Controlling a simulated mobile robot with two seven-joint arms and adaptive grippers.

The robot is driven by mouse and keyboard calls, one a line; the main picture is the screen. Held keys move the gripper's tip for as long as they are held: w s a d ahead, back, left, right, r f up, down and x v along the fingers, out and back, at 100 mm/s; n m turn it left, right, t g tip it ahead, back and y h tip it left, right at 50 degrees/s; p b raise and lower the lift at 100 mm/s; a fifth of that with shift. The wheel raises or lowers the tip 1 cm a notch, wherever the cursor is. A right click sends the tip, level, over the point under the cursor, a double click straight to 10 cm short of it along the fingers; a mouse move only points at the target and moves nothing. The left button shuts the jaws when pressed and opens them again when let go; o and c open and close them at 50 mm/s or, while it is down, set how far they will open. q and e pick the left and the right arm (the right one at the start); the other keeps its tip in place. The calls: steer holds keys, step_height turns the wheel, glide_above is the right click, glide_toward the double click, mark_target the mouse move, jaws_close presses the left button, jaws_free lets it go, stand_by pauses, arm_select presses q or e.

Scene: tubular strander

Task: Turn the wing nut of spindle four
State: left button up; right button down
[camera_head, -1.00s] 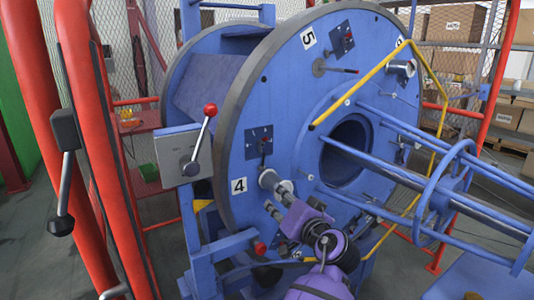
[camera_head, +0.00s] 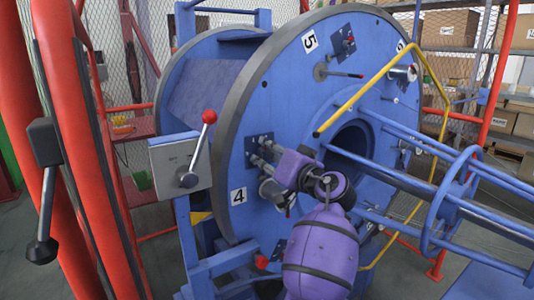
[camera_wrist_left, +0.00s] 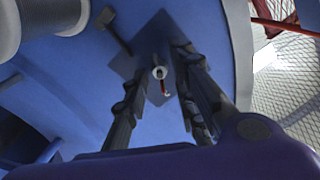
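The large blue disc (camera_head: 285,95) carries a number 4 label (camera_head: 238,196). Above and right of the label is a dark square plate (camera_head: 256,143), which shows as a dark diamond in the left wrist view (camera_wrist_left: 152,38). A small silver round piece with a red-tipped stub, apparently the wing nut (camera_wrist_left: 160,74), sits on that plate. My left gripper (camera_head: 260,152) points at the plate and hides the wing nut in the head view. In the left wrist view its fingers (camera_wrist_left: 161,68) are spread, one on each side of the nut, with visible gaps. My right gripper is not in view.
A grey box with a red-knobbed lever (camera_head: 200,140) stands left of the disc. A yellow bent rail (camera_head: 380,66) and blue rods (camera_head: 400,182) extend at the right. Red frame posts (camera_head: 75,140) stand at the left. A silver cylinder (camera_wrist_left: 45,20) shows in the left wrist view.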

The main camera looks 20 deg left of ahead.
arm_select(q)
steer(key=shift+w+a, duration=0.1)
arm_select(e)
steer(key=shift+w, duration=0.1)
arm_select(q)
steer(key=shift+c, duration=0.5)
jaws_close()
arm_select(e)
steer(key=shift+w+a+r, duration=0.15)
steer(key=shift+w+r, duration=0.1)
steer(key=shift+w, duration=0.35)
